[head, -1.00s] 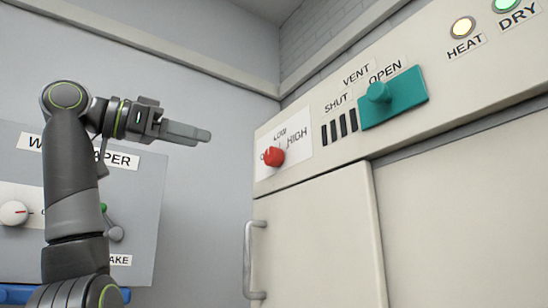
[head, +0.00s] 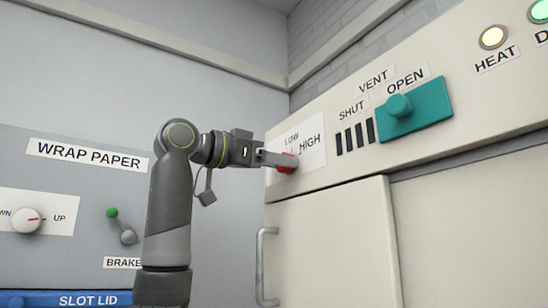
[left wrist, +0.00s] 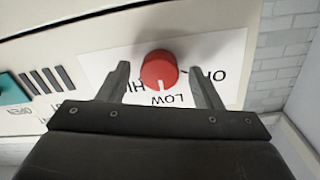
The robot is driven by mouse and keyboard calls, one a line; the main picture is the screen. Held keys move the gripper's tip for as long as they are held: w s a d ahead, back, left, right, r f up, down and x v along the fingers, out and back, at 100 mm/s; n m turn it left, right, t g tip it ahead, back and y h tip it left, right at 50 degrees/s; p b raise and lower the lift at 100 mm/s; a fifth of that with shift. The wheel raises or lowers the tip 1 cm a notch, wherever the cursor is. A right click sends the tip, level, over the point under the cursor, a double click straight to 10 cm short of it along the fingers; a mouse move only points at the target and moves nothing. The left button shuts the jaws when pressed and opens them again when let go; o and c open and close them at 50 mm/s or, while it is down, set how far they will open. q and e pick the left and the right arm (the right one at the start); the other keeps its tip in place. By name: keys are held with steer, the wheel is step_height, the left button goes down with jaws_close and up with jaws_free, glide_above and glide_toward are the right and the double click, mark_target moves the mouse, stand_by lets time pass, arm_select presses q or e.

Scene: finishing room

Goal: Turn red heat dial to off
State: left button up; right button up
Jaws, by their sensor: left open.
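The red heat dial (head: 286,169) is on a white label plate (head: 316,146) on the cream cabinet front. My left gripper (head: 283,158) is at the dial in the head view and partly covers it. In the left wrist view, which is upside down, the red dial (left wrist: 159,69) sits between the tips of the two open fingers. Gaps show on both sides of it. Its white mark points at LOW. The HIGH and OFF lettering is partly hidden by the fingers. My right gripper is not in view.
A teal vent slider (head: 414,109) and dark slots are right of the dial. A door handle (head: 262,265) is below. A WRAP PAPER panel (head: 60,180) with a white knob and green-tipped brake lever stands left.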

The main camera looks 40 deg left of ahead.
arm_select(q)
steer(key=c, duration=1)
steer(key=shift+s+n, duration=0.1)
steer(key=shift+n, duration=0.2)
steer(key=n+b, duration=0.4)
steer(key=n, duration=0.7)
steer(key=shift+t, duration=0.3)
steer(key=shift+n, duration=0.4)
steer(key=o, duration=1)
